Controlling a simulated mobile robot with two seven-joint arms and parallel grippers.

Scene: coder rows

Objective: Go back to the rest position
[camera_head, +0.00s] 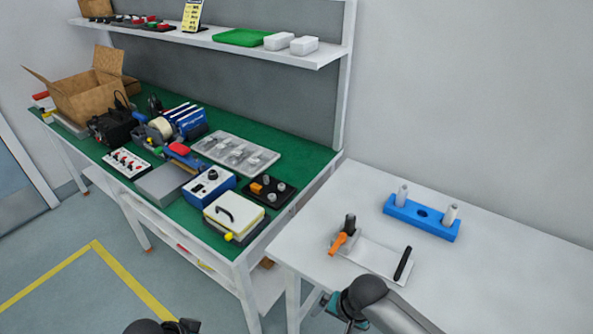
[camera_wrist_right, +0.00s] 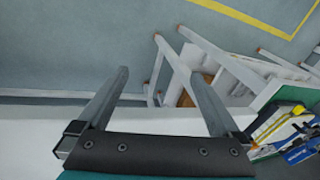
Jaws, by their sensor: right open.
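My right arm comes in at the lower right of the head view, over the front edge of the white table (camera_head: 490,290). Its right gripper (camera_head: 325,304) is partly hidden by my own wrist. In the right wrist view the right gripper (camera_wrist_right: 158,75) has its two fingers wide apart with nothing between them. At the bottom edge of the head view a dark part of my left arm with the left gripper (camera_head: 182,326) is cut off; its jaws cannot be made out.
A blue block with two pegs (camera_head: 422,217) and a white plate with an orange-handled clamp (camera_head: 372,256) lie on the white table. A green-topped workbench (camera_head: 318,157) at left is crowded with tools. Grey floor (camera_head: 60,240) lies open before it.

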